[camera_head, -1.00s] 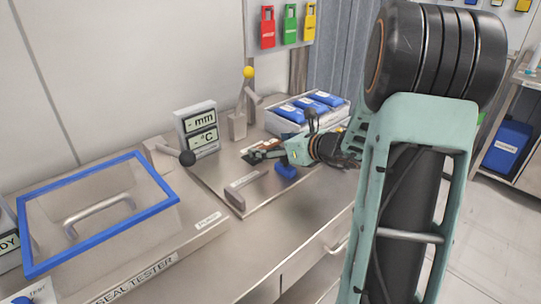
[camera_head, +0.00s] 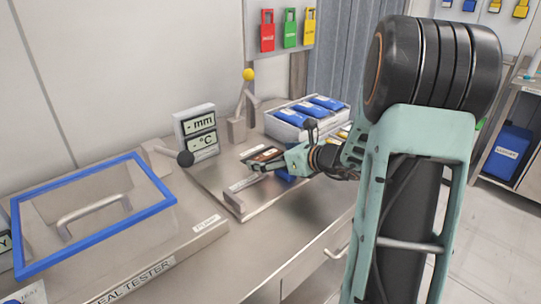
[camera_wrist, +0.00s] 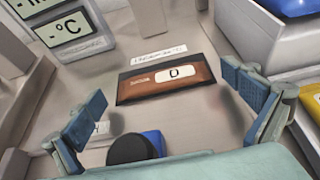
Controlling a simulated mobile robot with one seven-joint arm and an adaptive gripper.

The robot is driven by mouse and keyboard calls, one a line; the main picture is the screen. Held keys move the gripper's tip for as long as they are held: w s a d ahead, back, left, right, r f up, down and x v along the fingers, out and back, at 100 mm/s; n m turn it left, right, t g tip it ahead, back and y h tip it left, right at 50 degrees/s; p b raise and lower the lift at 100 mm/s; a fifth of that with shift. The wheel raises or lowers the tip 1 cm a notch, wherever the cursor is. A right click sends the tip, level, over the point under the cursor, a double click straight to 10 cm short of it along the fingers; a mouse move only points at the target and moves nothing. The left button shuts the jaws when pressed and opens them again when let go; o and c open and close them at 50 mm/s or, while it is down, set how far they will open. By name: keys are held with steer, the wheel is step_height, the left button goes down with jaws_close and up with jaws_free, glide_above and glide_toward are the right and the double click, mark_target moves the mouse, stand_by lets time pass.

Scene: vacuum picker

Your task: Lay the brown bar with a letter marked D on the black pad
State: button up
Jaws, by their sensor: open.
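The brown bar (camera_wrist: 165,80) with a white label marked D lies flat on the black pad (camera_wrist: 130,72), whose dark edge shows along its far side in the wrist view. In the head view the bar (camera_head: 263,154) shows just beyond my fingers. My gripper (camera_wrist: 170,108) is open and empty. Its blue-padded fingers stand wide apart, on the near side of the bar and to its left and right, with no visible contact. My gripper (camera_head: 256,163) is partly side-on in the head view.
A blue block (camera_wrist: 155,141) with a black round part lies close below my gripper. The gauge display (camera_head: 196,131) stands to the left and a tray of blue packs (camera_head: 290,129) behind. A raised metal bar (camera_head: 240,188) is at the plate's front left.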

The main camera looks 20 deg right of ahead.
steer(key=shift+r, duration=0.15)
steer(key=shift+s+d+r, duration=0.15)
steer(key=shift+s, duration=0.1)
steer(key=p+v, duration=0.2)
steer(key=v, duration=0.9)
steer(key=shift+s, duration=0.25)
steer(key=shift+w, duration=0.1)
